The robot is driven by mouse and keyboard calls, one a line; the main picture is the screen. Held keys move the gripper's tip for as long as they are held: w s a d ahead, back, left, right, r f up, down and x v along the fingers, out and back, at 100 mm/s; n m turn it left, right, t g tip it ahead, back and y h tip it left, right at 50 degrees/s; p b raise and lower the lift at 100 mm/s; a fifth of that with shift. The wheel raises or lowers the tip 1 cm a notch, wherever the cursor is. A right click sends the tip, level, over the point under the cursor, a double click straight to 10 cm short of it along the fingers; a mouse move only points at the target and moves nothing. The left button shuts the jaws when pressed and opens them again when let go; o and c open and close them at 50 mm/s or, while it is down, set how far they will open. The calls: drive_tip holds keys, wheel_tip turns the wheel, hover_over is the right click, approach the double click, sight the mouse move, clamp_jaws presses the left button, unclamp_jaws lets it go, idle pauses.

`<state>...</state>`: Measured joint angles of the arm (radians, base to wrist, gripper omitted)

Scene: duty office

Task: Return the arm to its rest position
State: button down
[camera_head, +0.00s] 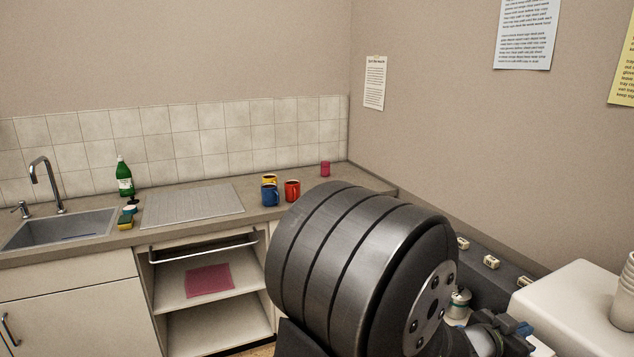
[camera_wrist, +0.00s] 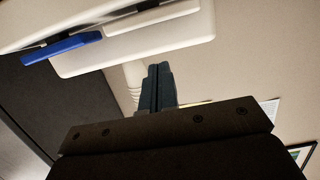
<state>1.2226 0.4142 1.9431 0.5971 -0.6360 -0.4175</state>
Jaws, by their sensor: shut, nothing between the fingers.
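My arm (camera_head: 365,270) fills the lower middle of the head view, with its thick dark joint close to the camera. My gripper (camera_wrist: 158,70) shows in the wrist view as two dark fingers side by side, shut with nothing between them. It is partly seen at the lower right of the head view, beside the white rounded unit. In the wrist view the picture is tilted, and a pale rounded edge and a blue bar (camera_wrist: 62,47) lie beyond the fingers.
The counter holds a sink (camera_head: 62,229), green bottle (camera_head: 124,178), ribbed drainer (camera_head: 193,205), blue mug (camera_head: 270,195), red mug (camera_head: 292,191) and pink cup (camera_head: 325,169). Below is an open shelf with a pink cloth (camera_head: 208,280). Stacked cups (camera_head: 626,295) stand on the white unit (camera_head: 575,305) at right.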

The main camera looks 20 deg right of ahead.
drive_tip(key=shift+d+r, duration=0.55)
drive_tip(key=shift+d, duration=0.2)
drive_tip(key=w+a+r+n+t+y, duration=0.1)
drive_tip(key=w+a+n+t+y, duration=0.3)
drive_tip(key=a, duration=0.6)
drive_tip(key=w+a+r+n+t+y, duration=0.1)
drive_tip(key=w+a, duration=0.4)
drive_tip(key=a, duration=0.5)
drive_tip(key=w+a+n+t+y, duration=0.25)
drive_tip(key=w+a, duration=0.25)
drive_tip(key=a, duration=0.5)
drive_tip(key=s+a+f+n+y, duration=0.1)
drive_tip(key=s+a+f, duration=0.1)
drive_tip(key=a, duration=0.5)
drive_tip(key=s+a+f+n+g+y, duration=0.1)
drive_tip(key=s+a+f+n+y, duration=0.1)
drive_tip(key=s+a, duration=0.2)
drive_tip(key=s+a+f+n+g+y, duration=0.1)
drive_tip(key=s+a+f+n+y, duration=0.1)
drive_tip(key=a, duration=0.8)
drive_tip(key=shift+s+f, duration=0.45)
drive_tip(key=shift+s, duration=0.4)
drive_tip(key=shift+a+n+y, duration=0.1)
drive_tip(key=shift+n+y, duration=0.15)
